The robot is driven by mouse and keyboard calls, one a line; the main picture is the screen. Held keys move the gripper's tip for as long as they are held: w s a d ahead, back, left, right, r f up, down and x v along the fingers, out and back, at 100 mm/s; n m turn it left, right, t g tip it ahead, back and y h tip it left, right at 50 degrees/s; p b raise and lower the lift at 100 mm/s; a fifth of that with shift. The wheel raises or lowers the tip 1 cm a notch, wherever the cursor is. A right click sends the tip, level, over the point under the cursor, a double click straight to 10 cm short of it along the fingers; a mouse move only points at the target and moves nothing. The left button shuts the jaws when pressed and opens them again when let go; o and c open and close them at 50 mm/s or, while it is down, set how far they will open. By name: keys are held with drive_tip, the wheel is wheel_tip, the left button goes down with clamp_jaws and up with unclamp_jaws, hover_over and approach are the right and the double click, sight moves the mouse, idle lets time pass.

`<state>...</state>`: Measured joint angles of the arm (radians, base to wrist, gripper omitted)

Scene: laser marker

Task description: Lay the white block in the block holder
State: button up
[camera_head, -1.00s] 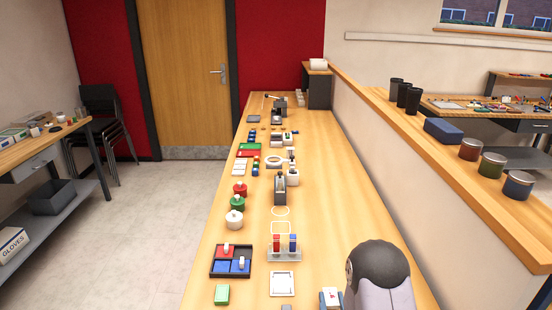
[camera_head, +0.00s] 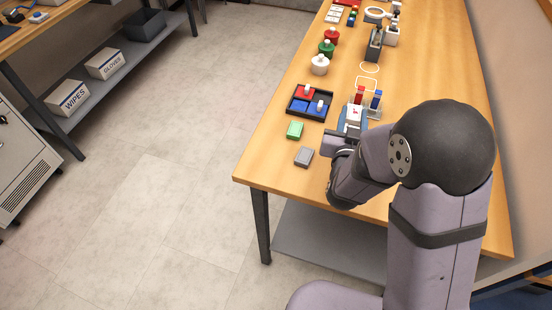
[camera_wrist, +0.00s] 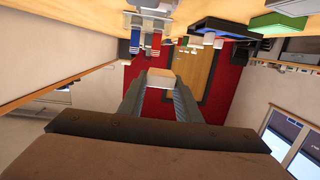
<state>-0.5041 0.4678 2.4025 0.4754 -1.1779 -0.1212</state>
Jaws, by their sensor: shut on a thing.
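My gripper (camera_head: 353,119) reaches level over the near part of the bench, its blue-grey fingers shut on the white block (camera_head: 354,111). The block's upper face carries a small red mark. In the wrist view the block (camera_wrist: 161,77) looks pale, held between the fingertips and clear of other things. A white stand with a red post (camera_head: 359,95) and a blue post (camera_head: 376,99) is just beyond the block. No thing is clearly recognisable as the block holder; the white square plate seen earlier appears hidden behind my gripper in the head view.
Left of my gripper are a black tray (camera_head: 290,105) with red and blue pieces, a green block (camera_head: 295,130) and a grey block (camera_head: 303,157). White (camera_head: 320,65), green and red lidded pots stand farther back. The bench's near-left corner is bare.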

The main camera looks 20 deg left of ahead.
drive_tip(key=s+a+h+b, duration=0.1)
drive_tip(key=s+a+b, duration=0.25)
drive_tip(key=a, duration=0.65)
drive_tip(key=b, duration=0.4)
hover_over(273, 159)
drive_tip(key=shift+f+m, duration=0.1)
drive_tip(key=shift+m, duration=0.2)
drive_tip(key=shift+f, duration=4.8)
drive_tip(key=shift+f, duration=0.3)
drive_tip(key=o, duration=1)
drive_tip(key=shift+o, duration=0.2)
